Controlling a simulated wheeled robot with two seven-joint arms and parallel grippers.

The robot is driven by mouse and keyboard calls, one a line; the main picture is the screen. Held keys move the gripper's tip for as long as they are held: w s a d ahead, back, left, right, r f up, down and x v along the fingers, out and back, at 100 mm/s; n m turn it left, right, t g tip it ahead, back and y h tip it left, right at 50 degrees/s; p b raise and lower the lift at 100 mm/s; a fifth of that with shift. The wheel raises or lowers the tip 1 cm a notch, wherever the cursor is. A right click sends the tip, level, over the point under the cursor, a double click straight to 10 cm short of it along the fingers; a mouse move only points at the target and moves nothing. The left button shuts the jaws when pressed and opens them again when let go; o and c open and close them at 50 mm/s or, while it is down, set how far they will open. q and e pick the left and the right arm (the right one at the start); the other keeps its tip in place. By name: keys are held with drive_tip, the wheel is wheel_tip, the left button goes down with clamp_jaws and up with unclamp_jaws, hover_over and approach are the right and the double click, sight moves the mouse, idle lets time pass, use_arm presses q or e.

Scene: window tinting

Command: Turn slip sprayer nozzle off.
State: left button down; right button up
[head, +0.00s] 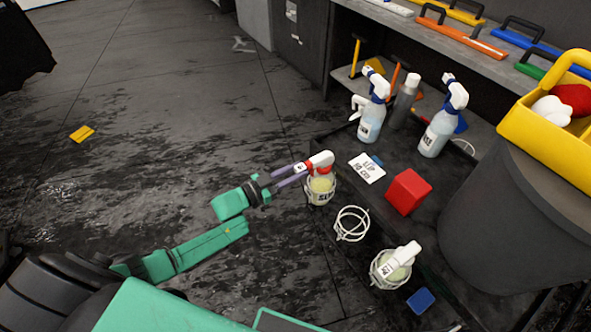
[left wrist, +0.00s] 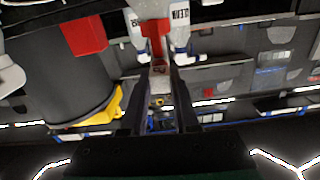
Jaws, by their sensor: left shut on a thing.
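The slip sprayer (head: 321,188) has a white head, a red collar and pale yellow liquid. It stands in a white wire ring at the near left edge of the dark cart. My left gripper (head: 301,171) reaches it from the left, with its fingers shut on the small nozzle (left wrist: 160,73) at the front of the white head. In the left wrist view, the fingers (left wrist: 160,92) lie on both sides of the nozzle, and the red trigger (left wrist: 154,42) shows beyond. The nozzle's on or off marking is too small to read. My right gripper is not in view.
The cart holds an empty wire ring (head: 352,224), a second ringed sprayer (head: 395,264), a white card (head: 367,168), a red block (head: 408,192) and blue-topped sprayers (head: 371,112) behind. A grey bin (head: 510,225) stands right. The floor at left is mostly clear.

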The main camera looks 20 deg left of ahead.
use_arm(q)
drive_tip(key=shift+n, duration=0.5)
drive_tip(key=c, duration=0.6)
unclamp_jaws()
drive_tip(key=shift+c, duration=0.2)
drive_tip(key=v, duration=1.4)
drive_tip(key=shift+s+p, duration=0.25)
drive_tip(key=shift+p, duration=0.1)
drive_tip(key=shift+a, duration=0.15)
